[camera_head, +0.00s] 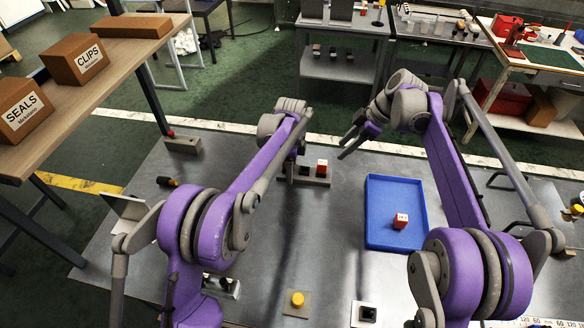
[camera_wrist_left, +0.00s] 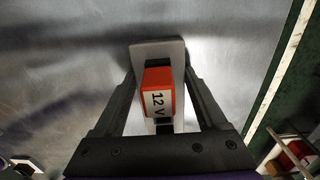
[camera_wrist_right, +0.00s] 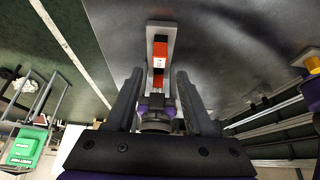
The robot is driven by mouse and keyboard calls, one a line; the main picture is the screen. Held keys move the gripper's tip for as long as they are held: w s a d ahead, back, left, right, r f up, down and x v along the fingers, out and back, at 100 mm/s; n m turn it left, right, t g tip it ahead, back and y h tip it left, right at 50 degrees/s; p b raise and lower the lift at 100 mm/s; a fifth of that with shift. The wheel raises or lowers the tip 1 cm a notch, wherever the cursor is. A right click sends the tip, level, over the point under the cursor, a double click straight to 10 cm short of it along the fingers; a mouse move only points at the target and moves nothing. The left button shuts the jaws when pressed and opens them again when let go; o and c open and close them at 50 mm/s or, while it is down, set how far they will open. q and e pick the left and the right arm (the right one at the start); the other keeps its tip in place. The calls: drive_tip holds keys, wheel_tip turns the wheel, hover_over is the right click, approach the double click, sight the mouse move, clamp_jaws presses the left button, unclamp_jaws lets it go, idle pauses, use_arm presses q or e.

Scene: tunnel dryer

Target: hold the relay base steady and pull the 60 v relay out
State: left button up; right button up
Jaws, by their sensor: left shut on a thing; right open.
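The grey relay base (camera_head: 318,181) stands on the bench, with a red relay (camera_head: 322,166) upright at its right end. My left gripper (camera_head: 296,172) is shut on the base. In the left wrist view its fingers (camera_wrist_left: 160,85) flank the base (camera_wrist_left: 142,50), and an orange-red relay (camera_wrist_left: 158,90) between them reads "12 V". No "60 V" label is readable. My right gripper (camera_head: 346,146) is open and empty, above and right of the base. In the right wrist view the base (camera_wrist_right: 160,32) and relay (camera_wrist_right: 160,63) lie beyond the open fingers (camera_wrist_right: 157,85).
A blue tray (camera_head: 377,205) on the right holds another red relay (camera_head: 400,221). The bench between base and front items is mostly clear.

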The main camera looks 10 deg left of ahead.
drive_tip(key=shift+o, duration=1.1)
wheel_tip(320, 180, up, 2)
drive_tip(key=r+m+h, duration=0.1)
drive_tip(key=m+h, duration=0.5)
drive_tip(key=m, duration=1.2)
hover_over(323, 162)
wheel_tip(323, 162, down, 12)
drive_tip(key=shift+s+r, duration=0.1)
drive_tip(key=shift+r, duration=0.15)
drive_tip(key=shift+c, duration=0.3)
clamp_jaws()
